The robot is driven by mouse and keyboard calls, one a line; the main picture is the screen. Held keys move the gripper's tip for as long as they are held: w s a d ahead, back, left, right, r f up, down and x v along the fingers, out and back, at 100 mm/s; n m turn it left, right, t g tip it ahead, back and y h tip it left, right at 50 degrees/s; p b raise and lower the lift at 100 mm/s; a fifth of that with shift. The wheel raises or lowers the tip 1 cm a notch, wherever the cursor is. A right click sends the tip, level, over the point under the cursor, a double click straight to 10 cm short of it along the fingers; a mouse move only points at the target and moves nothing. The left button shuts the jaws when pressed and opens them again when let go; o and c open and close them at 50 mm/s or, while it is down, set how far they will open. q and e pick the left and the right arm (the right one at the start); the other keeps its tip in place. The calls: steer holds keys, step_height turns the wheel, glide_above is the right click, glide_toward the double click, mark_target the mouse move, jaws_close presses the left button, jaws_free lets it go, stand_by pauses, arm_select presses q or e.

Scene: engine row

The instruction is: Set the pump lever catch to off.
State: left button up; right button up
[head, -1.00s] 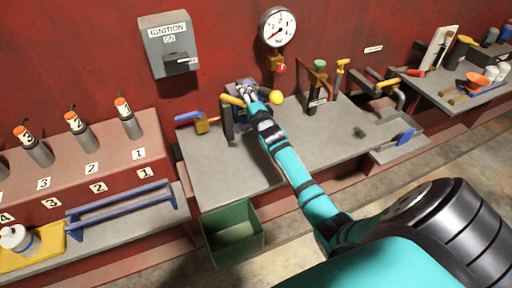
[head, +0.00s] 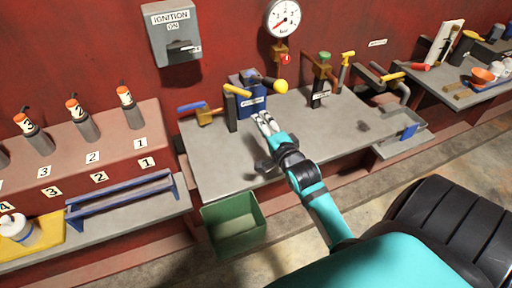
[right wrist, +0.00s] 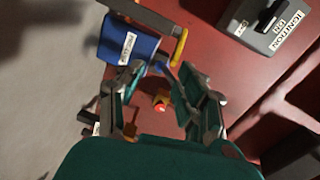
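The blue pump box (head: 254,106) with a white label stands at the back of the grey bench. It also shows in the right wrist view (right wrist: 128,45), upper left. A dark lever bar (right wrist: 142,14) with a yellow grip (right wrist: 180,47) passes by it. My left gripper is not in view.
The grey ignition box (head: 173,32) reads ON on the wall, and a gauge (head: 283,18) with a red knob (head: 286,58) hangs right of it. A green bin (head: 234,222) stands in front. The bench's middle front is clear.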

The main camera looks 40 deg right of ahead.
steer(key=s+a+f+n+g+y, duration=0.3)
steer(key=s+a+f+n+g, duration=0.4)
steer(key=s+a+f+n, duration=0.4)
steer(key=shift+s+a+f+n+g, duration=0.35)
steer(key=shift+s+n, duration=0.25)
steer(key=shift+n, duration=0.3)
steer(key=shift+c, duration=0.2)
